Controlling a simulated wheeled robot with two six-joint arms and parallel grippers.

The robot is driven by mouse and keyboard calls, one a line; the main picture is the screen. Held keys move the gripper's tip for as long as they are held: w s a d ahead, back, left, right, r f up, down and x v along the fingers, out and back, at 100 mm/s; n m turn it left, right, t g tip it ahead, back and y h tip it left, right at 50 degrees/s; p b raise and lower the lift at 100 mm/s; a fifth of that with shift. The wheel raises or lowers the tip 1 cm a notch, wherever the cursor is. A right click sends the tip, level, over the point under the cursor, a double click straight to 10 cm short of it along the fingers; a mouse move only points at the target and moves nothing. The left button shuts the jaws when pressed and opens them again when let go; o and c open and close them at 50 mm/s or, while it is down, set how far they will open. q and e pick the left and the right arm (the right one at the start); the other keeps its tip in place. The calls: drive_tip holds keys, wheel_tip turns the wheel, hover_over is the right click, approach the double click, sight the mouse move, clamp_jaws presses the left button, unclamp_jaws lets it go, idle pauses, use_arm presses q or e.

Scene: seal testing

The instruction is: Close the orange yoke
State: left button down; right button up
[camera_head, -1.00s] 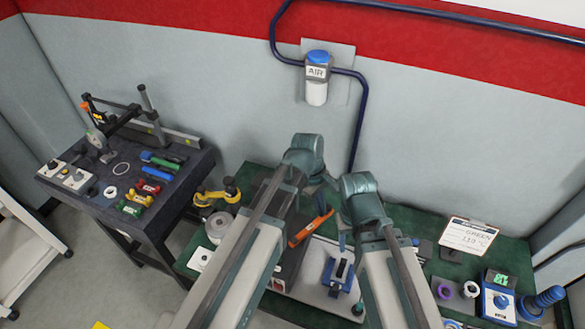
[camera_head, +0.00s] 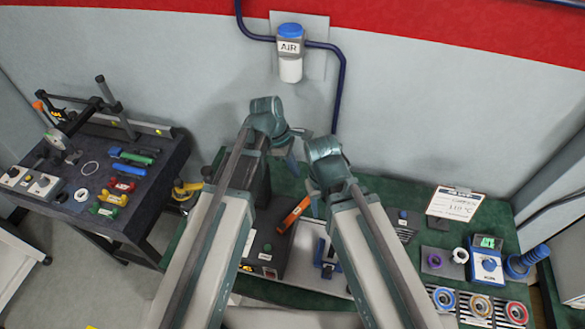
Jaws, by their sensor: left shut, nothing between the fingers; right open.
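The orange yoke (camera_head: 294,214) shows as a slanting orange bar over a dark box (camera_head: 265,248) on the green bench, between my two forearms. Its upper end is close to my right gripper, and its lower end meets the box. My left gripper (camera_head: 292,158) is shut and empty, above and behind the yoke. My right gripper (camera_head: 315,200) is open beside the yoke's upper end, partly hidden by its own wrist. I cannot tell whether it touches the yoke. My arms hide much of the box.
A blue fixture (camera_head: 326,258) stands right of the box. A sign card (camera_head: 456,204), a blue meter (camera_head: 486,262) and several coloured rings lie at the right. A dark side table (camera_head: 80,235) with tools stands left. An air unit (camera_head: 290,55) is on the wall.

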sight(299, 207)
use_arm(q)
drive_tip(key=b+x, duration=0.5)
drive_tip(key=x, duration=0.1)
drive_tip(key=shift+d+f, duration=0.15)
drive_tip(key=shift+f, duration=0.2)
